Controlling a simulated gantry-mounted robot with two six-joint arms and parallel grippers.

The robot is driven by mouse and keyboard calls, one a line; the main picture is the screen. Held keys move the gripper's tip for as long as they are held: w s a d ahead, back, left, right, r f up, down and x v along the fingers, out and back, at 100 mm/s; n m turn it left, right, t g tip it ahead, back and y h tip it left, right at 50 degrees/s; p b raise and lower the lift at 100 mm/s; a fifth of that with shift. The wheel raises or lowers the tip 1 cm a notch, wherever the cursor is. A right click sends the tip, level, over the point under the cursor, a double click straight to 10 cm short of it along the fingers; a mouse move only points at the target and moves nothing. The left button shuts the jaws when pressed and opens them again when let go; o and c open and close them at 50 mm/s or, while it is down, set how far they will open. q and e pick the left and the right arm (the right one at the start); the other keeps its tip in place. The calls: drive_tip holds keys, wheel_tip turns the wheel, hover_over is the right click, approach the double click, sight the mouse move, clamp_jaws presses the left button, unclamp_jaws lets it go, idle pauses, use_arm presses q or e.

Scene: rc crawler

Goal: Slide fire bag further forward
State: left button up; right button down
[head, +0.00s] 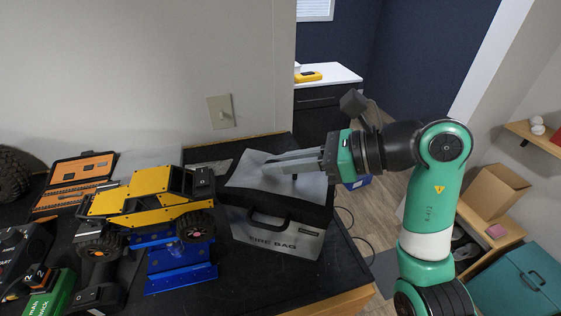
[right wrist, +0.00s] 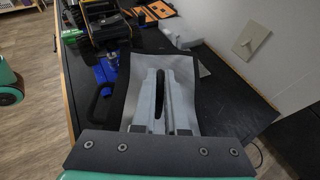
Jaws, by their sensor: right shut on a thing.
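The fire bag (head: 280,240) is a silver-grey bag with black trim, a black front handle and "FIRE BAG" lettering. It stands upright on the dark bench near its right end. My right gripper (head: 268,164) reaches in from the right, with its pale fingers low over the grey lid. It is shut on the fire bag, at the top. In the right wrist view, the fingers (right wrist: 161,76) lie over the lid, with a dark strip between them. The exact hold is partly hidden by the fingers. My left gripper is not in view.
A yellow and black RC crawler (head: 140,195) sits on a blue stand (head: 178,268) just left of the bag. An open orange tool case (head: 75,180) lies at the back left. The wall is behind the bench. The bench edge is close to the bag's right.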

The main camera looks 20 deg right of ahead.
drive_tip(key=shift+r, duration=0.1)
drive_tip(key=n+g+y+p, duration=0.1)
drive_tip(key=n+g+p, duration=0.1)
drive_tip(key=p, duration=0.1)
drive_tip(key=shift+r+g, duration=0.1)
drive_tip(key=shift+g, duration=0.2)
drive_tip(key=n+g+y+p, duration=0.1)
drive_tip(key=n+g+p, duration=0.2)
drive_tip(key=shift+n+y+p, duration=0.3)
drive_tip(key=shift+n+g, duration=0.3)
drive_tip(key=shift+g, duration=0.3)
drive_tip(key=c, duration=0.9)
unclamp_jaws()
drive_tip(key=shift+f, duration=0.2)
drive_tip(key=shift+o, duration=0.2)
drive_tip(key=shift+d+r, duration=0.1)
